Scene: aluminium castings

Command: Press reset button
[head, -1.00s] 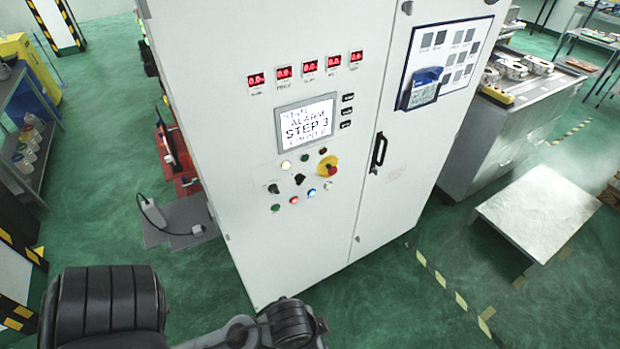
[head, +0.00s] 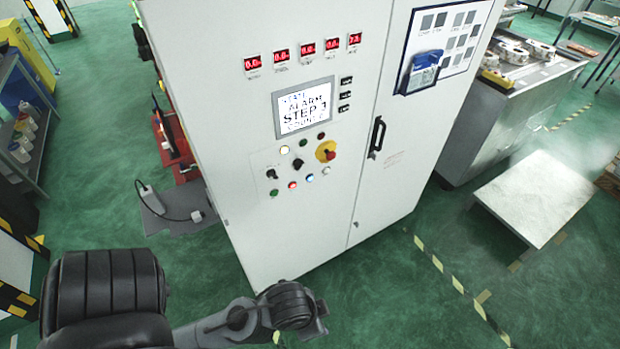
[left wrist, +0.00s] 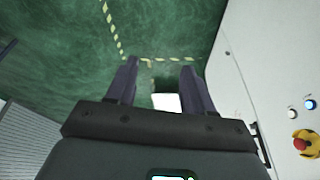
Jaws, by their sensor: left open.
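The control panel (head: 252,205) is on the front of a white cabinet. No label marking the reset button is readable. My left gripper (left wrist: 158,66) is open and empty in the left wrist view, apart from the cabinet. There the blue-lit button (left wrist: 309,104) shows at the right edge. In the head view only my left arm shows. My right gripper is not in view.
A yellow knob with a red centre (head: 326,152) sits close to the buttons. A black door handle (head: 377,136) is to their right. A low pale table (head: 535,198) stands at right. Green floor in front of the cabinet is clear.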

